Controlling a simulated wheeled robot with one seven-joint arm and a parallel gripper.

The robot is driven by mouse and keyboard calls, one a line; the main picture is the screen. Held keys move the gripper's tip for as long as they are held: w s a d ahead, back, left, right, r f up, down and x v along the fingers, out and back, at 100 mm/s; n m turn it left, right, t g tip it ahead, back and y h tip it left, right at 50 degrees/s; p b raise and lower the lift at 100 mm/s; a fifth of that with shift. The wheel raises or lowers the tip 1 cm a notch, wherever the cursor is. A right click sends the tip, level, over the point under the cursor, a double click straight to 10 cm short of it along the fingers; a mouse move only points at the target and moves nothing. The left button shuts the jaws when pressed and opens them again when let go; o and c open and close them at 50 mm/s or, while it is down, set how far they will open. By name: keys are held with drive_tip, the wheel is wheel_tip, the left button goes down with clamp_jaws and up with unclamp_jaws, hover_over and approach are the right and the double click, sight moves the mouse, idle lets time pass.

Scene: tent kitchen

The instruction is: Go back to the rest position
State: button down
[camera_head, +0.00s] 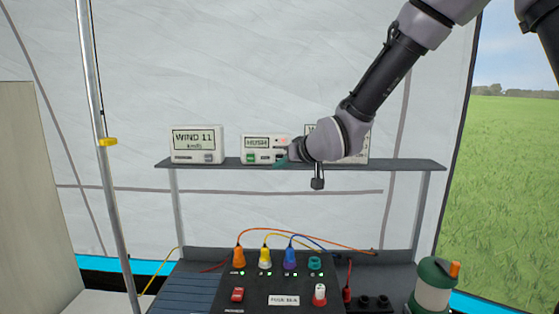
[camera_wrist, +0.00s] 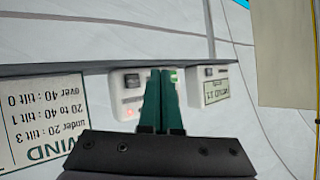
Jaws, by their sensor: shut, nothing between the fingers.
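My gripper (camera_head: 280,158) is at the shelf, in front of the right side of the small white box that reads "HUSH" (camera_head: 257,142). Its teal fingers are together and empty, and they also show in the wrist view (camera_wrist: 161,74). They overlap part of the box (camera_wrist: 127,95) in the wrist view, where a small red light glows on it. I cannot tell whether the fingertips touch the box. My arm reaches in from the upper right, and hides much of a sign at the shelf's right.
The grey shelf (camera_head: 400,164) also holds a white "WIND 11" display (camera_head: 196,144). The wind sign (camera_wrist: 45,120) is readable in the wrist view. Below is a black panel (camera_head: 262,292) with coloured plugs and cables. A metal pole (camera_head: 100,100) stands left; a green-white canister (camera_head: 433,287) stands right.

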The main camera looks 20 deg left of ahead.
drive_tip(key=d+r+m+t+h, duration=0.1)
drive_tip(key=d+r+m+h, duration=0.35)
drive_tip(key=d, duration=0.95)
drive_tip(key=d+r+m+h, duration=0.15)
drive_tip(key=d+r, duration=0.55)
drive_tip(key=d, duration=0.8)
drive_tip(key=s+d+r+m+g+h, duration=0.1)
drive_tip(key=s+d+m, duration=0.4)
drive_tip(key=s+d, duration=1)
drive_tip(key=shift+s+d+r+m+g+h, duration=0.3)
drive_tip(key=shift+s+d+m, duration=0.1)
drive_tip(key=shift+s, duration=0.55)
drive_tip(key=shift+d, duration=0.15)
